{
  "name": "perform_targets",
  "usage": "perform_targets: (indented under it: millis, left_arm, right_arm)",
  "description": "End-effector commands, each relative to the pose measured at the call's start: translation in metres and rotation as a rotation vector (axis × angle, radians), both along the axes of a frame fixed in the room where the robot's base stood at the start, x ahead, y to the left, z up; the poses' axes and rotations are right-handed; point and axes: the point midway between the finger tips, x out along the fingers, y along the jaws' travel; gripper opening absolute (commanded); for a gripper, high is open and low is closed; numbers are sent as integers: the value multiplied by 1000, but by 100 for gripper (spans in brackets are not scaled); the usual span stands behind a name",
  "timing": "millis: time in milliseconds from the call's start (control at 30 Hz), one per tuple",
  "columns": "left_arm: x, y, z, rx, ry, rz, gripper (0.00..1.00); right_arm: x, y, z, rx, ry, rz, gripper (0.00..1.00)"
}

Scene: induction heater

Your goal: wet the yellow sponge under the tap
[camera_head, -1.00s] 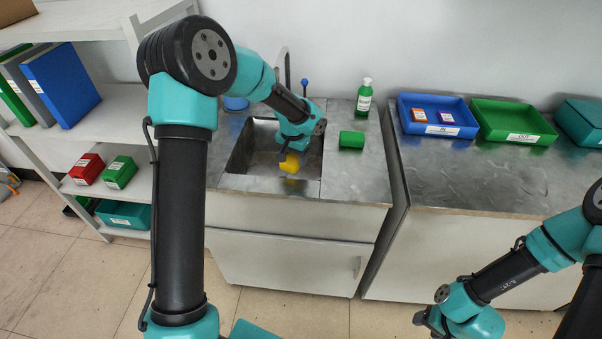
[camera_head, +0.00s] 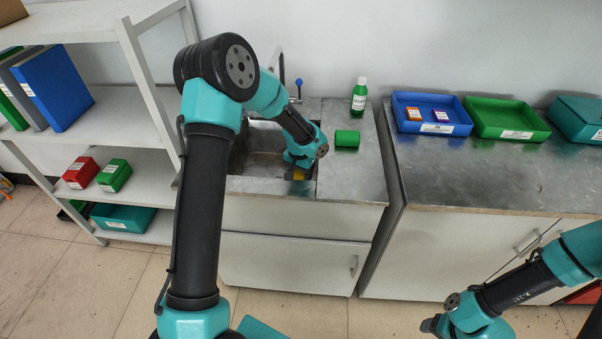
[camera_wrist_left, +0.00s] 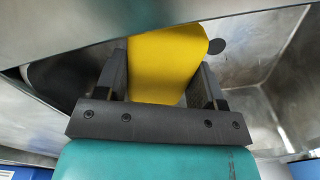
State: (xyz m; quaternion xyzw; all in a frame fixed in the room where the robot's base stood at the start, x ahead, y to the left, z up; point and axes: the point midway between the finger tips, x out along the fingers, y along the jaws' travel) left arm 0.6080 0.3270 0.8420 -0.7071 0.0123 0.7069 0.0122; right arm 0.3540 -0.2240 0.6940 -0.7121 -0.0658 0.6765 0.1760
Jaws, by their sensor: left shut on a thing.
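The yellow sponge (camera_wrist_left: 165,62) is between the two dark fingers of my left gripper (camera_wrist_left: 162,85) in the left wrist view. In the head view the left gripper (camera_head: 299,172) is at the right front part of the sink basin (camera_head: 240,150), shut on the sponge (camera_head: 299,174), which is mostly hidden. The tap (camera_head: 281,68) stands at the back of the sink, its lower part behind my left arm. It has a blue-topped lever (camera_head: 299,84). I cannot tell whether water runs. My right gripper (camera_head: 432,325) is low at the right, away from the counter; its jaws are unclear.
A blue tray (camera_head: 460,128) and a green tray (camera_head: 520,131) sit on the right counter. A shelf (camera_head: 150,140) stands at the left.

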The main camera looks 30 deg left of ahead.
Motion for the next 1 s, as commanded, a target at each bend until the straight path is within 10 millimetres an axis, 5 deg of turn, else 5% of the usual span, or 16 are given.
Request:
perform_targets:
  millis: [367, 1000]
  left_arm:
    - [3, 10, -2, 0, 1, 3, 44]
    - [16, 56, -11, 0, 0, 3, 44]
  right_arm:
    - [0, 0, 0, 0, 0, 0, 58]
    - [0, 0, 0, 0, 0, 0, 58]
